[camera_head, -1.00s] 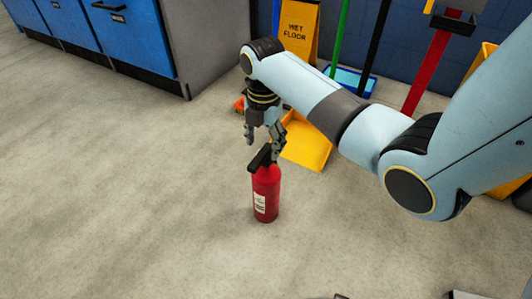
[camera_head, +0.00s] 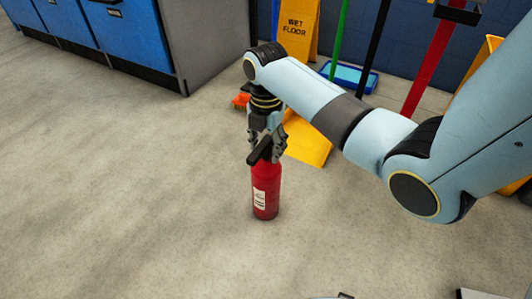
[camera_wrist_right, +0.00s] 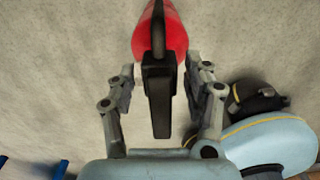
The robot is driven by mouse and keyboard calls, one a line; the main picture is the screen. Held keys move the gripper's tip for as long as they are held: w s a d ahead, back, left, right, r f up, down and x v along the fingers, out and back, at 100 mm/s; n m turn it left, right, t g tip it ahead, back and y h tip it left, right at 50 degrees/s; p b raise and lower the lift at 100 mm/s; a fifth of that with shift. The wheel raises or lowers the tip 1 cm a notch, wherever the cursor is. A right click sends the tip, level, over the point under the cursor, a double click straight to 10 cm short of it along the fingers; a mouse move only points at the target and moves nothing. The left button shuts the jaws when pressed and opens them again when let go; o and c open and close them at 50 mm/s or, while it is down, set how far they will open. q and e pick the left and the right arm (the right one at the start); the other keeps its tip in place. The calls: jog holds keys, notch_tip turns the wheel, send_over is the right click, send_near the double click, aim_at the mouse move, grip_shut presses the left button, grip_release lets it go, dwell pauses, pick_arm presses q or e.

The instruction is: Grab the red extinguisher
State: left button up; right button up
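The red extinguisher (camera_head: 266,190) stands upright on the floor, with a white label and a black handle on top. In the right wrist view its red body (camera_wrist_right: 162,32) is at the top and the black handle (camera_wrist_right: 159,95) points down the middle. My right gripper (camera_head: 267,146) is above the extinguisher, pointing down, its fingers on either side of the top. In the right wrist view the fingers of this gripper (camera_wrist_right: 160,75) are spread, with gaps between them and the handle. My left gripper is not in view.
Blue cabinets (camera_head: 124,38) stand at the back left. A red pole (camera_head: 431,62) leans at the back right. The floor left and in front is clear.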

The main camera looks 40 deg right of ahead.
grip_shut()
jog(key=shift+r, duration=0.25)
dwell(0.3)
